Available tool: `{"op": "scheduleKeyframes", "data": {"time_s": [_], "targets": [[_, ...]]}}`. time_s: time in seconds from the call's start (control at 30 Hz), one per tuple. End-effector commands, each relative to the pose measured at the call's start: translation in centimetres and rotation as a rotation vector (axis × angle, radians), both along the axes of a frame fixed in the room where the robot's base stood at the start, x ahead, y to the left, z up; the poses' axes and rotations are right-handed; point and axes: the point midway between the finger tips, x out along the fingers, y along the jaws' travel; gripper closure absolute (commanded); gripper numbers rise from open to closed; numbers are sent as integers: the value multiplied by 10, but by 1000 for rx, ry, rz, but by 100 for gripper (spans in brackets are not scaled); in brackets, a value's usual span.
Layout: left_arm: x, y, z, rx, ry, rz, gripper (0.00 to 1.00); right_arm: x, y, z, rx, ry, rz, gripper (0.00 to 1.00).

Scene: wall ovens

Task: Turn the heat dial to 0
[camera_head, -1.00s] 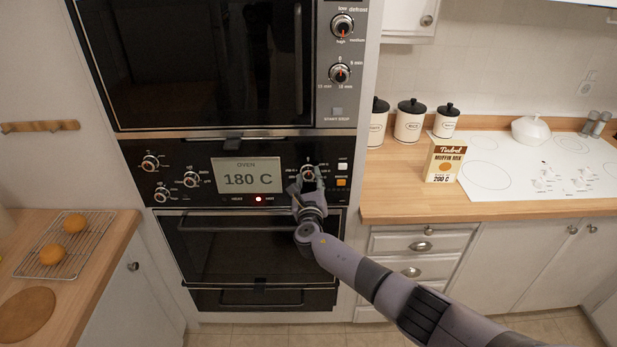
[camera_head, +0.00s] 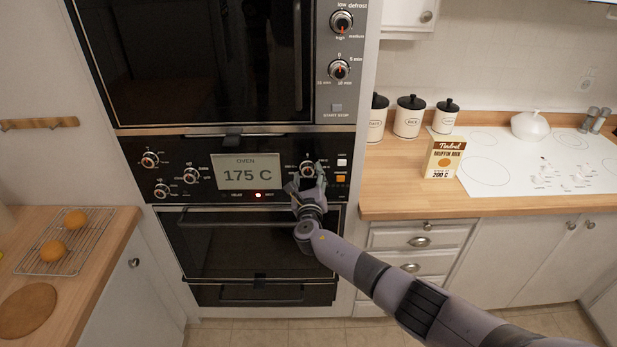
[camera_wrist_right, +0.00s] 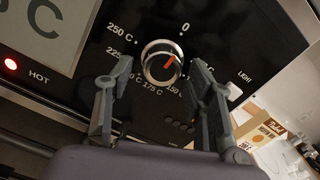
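The heat dial (camera_head: 307,169) is a round silver knob on the oven's black panel, right of the display. The display (camera_head: 247,175) reads 175 C, and a red HOT light (camera_wrist_right: 11,64) is lit. My right gripper (camera_head: 308,184) is just below and in front of the dial. In the wrist view its fingers (camera_wrist_right: 162,67) are apart on either side of the dial, with small gaps showing. My left gripper is not visible.
Other knobs (camera_head: 190,174) sit left of the display. White and orange buttons (camera_head: 341,179) are close on the dial's right. The oven door handle (camera_head: 240,222) runs below the panel. A muffin mix box (camera_head: 443,158) stands on the right counter.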

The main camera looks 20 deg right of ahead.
Motion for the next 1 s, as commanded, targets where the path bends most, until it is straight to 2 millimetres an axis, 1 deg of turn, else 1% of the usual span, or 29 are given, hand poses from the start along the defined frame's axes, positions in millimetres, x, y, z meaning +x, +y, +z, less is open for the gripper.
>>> {"op": "scheduleKeyframes", "data": {"time_s": [0.3,0.47,0.67,1.0], "targets": [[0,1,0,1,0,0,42,0,0,2,1,-3,0,45],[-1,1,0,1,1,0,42,-4,1,1,3,-4,1,45],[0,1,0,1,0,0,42,-26,7,1,4,-2,3,45],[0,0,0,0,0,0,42,-83,24,0,2,-1,1,45]]}}
